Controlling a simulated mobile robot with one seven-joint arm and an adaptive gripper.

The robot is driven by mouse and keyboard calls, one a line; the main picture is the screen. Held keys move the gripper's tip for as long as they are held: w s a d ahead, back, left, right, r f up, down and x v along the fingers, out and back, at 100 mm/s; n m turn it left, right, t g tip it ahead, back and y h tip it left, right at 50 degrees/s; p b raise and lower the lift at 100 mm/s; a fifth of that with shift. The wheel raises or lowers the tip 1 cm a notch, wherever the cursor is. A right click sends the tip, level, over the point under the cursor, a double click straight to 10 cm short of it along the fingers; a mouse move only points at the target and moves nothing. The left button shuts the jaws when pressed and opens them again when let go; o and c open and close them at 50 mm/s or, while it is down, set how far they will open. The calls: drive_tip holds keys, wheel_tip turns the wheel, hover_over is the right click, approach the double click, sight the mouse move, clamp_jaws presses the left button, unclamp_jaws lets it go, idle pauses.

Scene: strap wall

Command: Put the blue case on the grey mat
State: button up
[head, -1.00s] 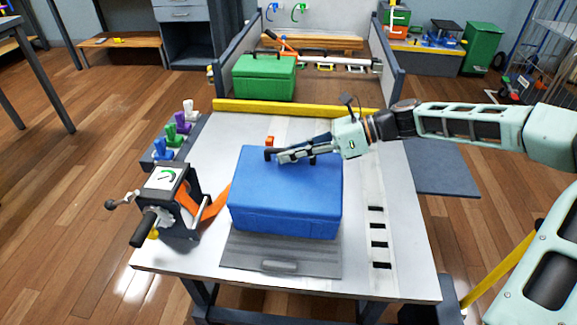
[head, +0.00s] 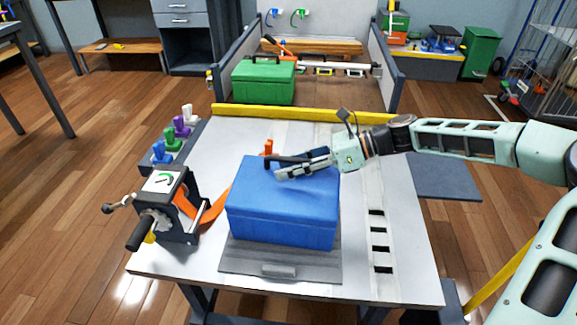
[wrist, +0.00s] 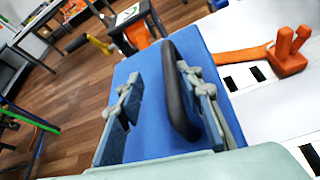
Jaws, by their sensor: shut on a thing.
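The blue case (head: 282,208) is a closed box with a black handle on its lid; it sits upright over a grey plate with a front grip (head: 279,268) on the white table. I cannot tell whether its underside touches that plate. My gripper (head: 282,170) reaches in from the right over the lid, shut on the handle. In the wrist view, the black handle (wrist: 180,92) stands between my two fingers, above the blue lid (wrist: 150,135). A flat slate-grey mat (head: 447,178) lies to the right of the table, clear of things.
A crank device (head: 170,205) with an orange strap (head: 214,207) stands left of the case, and an orange buckle (head: 268,147) behind it. Coloured clamps line the left edge. A yellow bar (head: 300,114) closes the back, before a green case (head: 263,83). The table's right strip has dark slots.

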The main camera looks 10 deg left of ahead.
wheel_tip(320, 180, up, 5)
drive_tip(key=p, duration=0.4)
hover_over(333, 176)
drive_tip(key=shift+f, duration=0.2)
